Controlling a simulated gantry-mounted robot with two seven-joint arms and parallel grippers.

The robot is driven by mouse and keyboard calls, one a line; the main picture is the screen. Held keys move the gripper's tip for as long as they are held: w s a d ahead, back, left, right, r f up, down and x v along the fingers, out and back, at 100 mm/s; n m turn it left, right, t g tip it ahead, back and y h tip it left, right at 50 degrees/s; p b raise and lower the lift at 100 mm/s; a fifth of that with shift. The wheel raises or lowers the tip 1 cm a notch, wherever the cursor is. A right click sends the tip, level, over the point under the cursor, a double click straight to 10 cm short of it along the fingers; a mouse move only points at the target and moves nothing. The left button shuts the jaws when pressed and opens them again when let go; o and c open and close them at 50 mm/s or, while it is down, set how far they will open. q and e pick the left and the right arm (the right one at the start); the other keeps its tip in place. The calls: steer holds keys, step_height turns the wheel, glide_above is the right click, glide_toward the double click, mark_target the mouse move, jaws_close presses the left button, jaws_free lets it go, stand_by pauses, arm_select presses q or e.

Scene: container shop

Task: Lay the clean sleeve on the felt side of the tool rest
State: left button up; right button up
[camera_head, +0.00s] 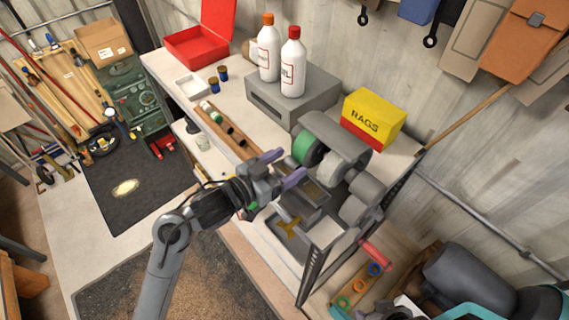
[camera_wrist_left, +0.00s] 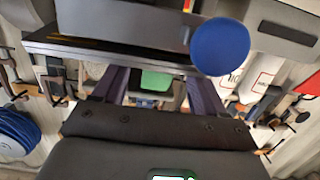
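My left gripper (camera_head: 283,167) reaches in over the bench, its two purple fingers apart and nothing seen between them. It is just left of a grey bench grinder (camera_head: 334,140) with a green wheel (camera_head: 304,146). In the left wrist view the fingers (camera_wrist_left: 160,95) are also apart, with a green patch behind them. A wooden rack (camera_head: 240,144) beyond the gripper holds several small rolls, including a green and white one (camera_head: 206,106) and dark ones. I cannot tell which is the clean sleeve. The tool rest and its felt side cannot be clearly made out. My right gripper is not seen.
A grey box (camera_head: 262,100) carries two white bottles. A yellow and red rags box (camera_head: 372,119) stands behind the grinder. A red open case (camera_head: 197,47) and white tray (camera_head: 191,87) sit farther back. A wooden tray with colored rings (camera_head: 358,286) lies at the lower right.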

arm_select(q)
steer(key=shift+a, duration=0.1)
steer(key=b+v, duration=0.1)
steer(key=v, duration=0.9)
steer(key=shift+s+a, duration=0.15)
steer(key=shift+s, duration=0.15)
